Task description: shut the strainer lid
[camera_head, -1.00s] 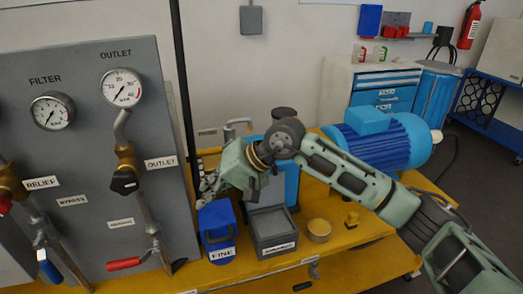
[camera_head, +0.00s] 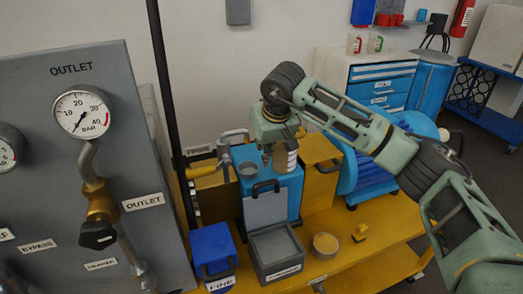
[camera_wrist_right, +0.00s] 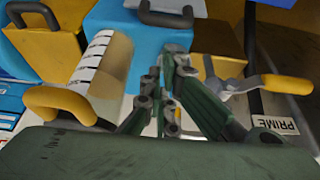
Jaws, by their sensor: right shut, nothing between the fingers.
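The strainer is a grey open-topped box (camera_head: 281,268) on the yellow bench, with a label on its front. Its grey lid (camera_head: 265,209) stands open and upright at the box's back edge, in front of a blue tank. A dark handle (camera_head: 265,186) is at the lid's top edge. My right gripper (camera_head: 268,158) is above and behind the lid, over the blue tank, and apart from the lid. In the right wrist view its fingers (camera_wrist_right: 165,100) are together and empty. A dark handle (camera_wrist_right: 166,17) shows beyond them. My left gripper is not in view.
A sight glass with scale marks (camera_wrist_right: 105,62) stands close beside the right gripper. A yellow-handled valve (camera_head: 203,172) is to the left. A blue FINE box (camera_head: 212,252) and a round tin (camera_head: 326,244) flank the strainer. The space above the strainer box looks clear.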

